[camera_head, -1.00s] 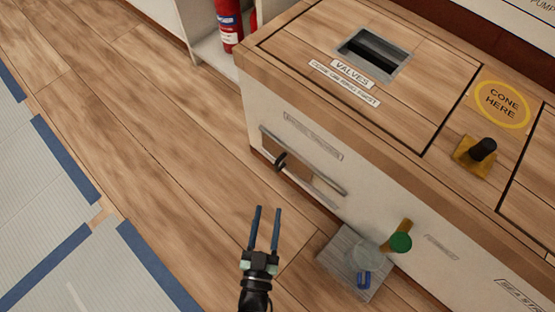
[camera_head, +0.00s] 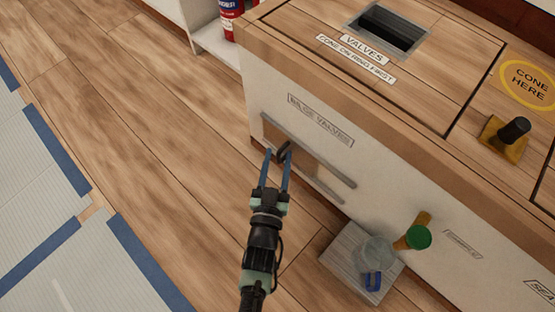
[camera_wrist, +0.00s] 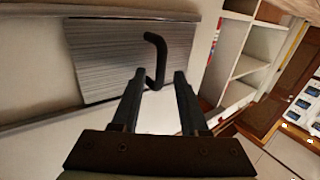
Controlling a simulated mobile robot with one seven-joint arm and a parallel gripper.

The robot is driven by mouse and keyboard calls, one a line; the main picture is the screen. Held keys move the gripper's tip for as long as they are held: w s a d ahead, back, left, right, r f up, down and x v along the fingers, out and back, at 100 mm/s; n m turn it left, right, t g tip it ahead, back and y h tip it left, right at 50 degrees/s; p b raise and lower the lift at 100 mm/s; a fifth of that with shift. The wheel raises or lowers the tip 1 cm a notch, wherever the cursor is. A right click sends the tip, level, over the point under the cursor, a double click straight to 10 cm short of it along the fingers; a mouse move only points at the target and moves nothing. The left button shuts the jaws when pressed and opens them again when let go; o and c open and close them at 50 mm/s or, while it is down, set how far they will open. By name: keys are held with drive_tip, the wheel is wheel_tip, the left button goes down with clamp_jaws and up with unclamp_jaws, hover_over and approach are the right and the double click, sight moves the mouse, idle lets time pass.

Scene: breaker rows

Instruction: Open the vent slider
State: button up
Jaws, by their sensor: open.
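The vent slider is a grey brushed panel (camera_wrist: 95,60) between two rails on the white cabinet front, at the left end of the rails in the head view. A black bent handle (camera_head: 284,150) sticks out from it; it shows large in the wrist view (camera_wrist: 153,58). My gripper (camera_head: 278,157) is open, with its fingertips at the handle. In the wrist view the handle's lower end lies between the two fingertips (camera_wrist: 158,78). I cannot tell whether either finger touches it. The fingers partly hide the panel in the head view.
A label reading "BILGE VALVES" (camera_head: 320,119) sits above the upper rail (camera_head: 325,166). Right of the rails, a grey block (camera_head: 345,262) carries a clear jar (camera_head: 376,251), beside a green knob (camera_head: 419,237). Open floor (camera_head: 165,130) lies to the left.

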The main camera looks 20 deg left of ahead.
clamp_jaws()
drive_tip(key=shift+s, duration=0.1)
idle(1.2)
